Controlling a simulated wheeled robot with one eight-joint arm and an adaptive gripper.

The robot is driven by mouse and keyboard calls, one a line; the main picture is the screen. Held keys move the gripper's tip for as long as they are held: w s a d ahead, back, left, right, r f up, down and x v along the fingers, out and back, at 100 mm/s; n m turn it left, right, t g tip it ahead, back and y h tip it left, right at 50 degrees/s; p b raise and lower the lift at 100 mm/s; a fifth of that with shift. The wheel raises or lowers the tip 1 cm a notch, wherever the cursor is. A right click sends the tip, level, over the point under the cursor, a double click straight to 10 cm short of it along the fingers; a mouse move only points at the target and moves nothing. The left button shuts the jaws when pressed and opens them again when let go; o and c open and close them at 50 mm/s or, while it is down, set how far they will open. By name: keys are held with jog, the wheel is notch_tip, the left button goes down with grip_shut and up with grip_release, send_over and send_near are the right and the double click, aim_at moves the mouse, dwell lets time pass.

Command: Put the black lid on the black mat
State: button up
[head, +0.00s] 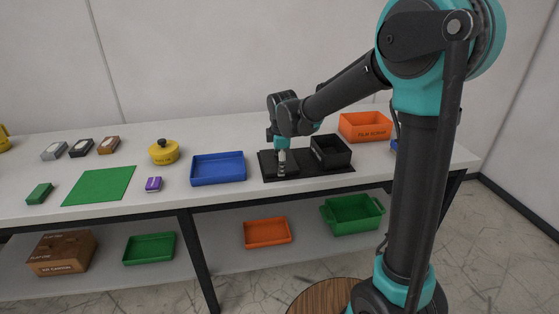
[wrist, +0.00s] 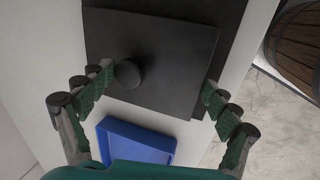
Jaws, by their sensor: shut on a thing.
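The black lid (wrist: 175,58) is a flat plate with a round knob, and it fills the middle of the wrist view. My gripper (wrist: 157,80) has a finger on either side and is shut on the lid. In the head view my gripper (head: 282,166) points down over the left part of the black mat (head: 308,176), with the dark lid (head: 267,161) at its fingertips. The mat also shows past the lid's edge in the wrist view (wrist: 228,22). I cannot tell whether the lid touches the mat.
A black open box (head: 331,152) stands on the mat's right part, close to my gripper. A blue tray (head: 218,168) lies left of the mat. An orange bin (head: 365,127) stands behind at the right. A yellow lidded pot (head: 164,152) stands farther left.

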jog(key=o, duration=0.9)
jog(key=shift+f, duration=0.1)
jog(key=v, duration=1.2)
jog(key=s+d+f+m, duration=0.6)
jog(key=d, duration=0.2)
jog(key=s+d+f+m, duration=0.6)
jog(key=s+d+m, duration=0.1)
jog(key=d, duration=0.2)
jog(key=s+d+f+m, duration=0.7)
jog(key=d, duration=0.1)
jog(key=shift+d+t+h, duration=0.15)
jog(key=shift+t+h, duration=0.25)
